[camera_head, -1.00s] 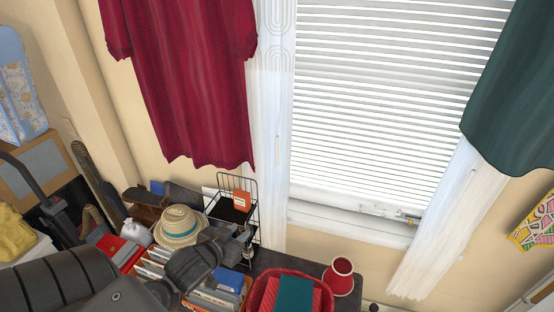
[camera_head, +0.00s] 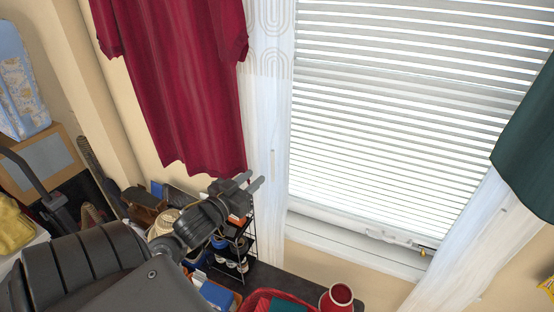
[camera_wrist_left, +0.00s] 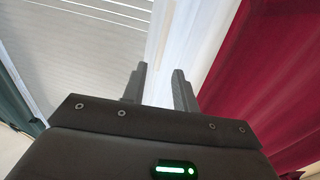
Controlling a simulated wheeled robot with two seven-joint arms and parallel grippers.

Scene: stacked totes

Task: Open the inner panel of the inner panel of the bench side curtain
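A white curtain panel (camera_head: 268,120) hangs at the left edge of the window, above the cluttered dark bench (camera_head: 262,281). A second white panel (camera_head: 465,245) hangs on the window's right side. My left gripper (camera_head: 252,184) is raised in front of the left panel's lower part, fingers apart and empty. In the left wrist view the two fingertips (camera_wrist_left: 159,77) are spread, with the white panel (camera_wrist_left: 195,40) beyond them. Whether they touch the cloth cannot be told. My right gripper is not in view.
A dark red cloth (camera_head: 175,80) hangs just left of the left white panel. A dark green cloth (camera_head: 530,150) hangs at the right. White blinds (camera_head: 390,120) cover the window. A black wire rack (camera_head: 238,255) and a red vase (camera_head: 337,298) stand on the bench below.

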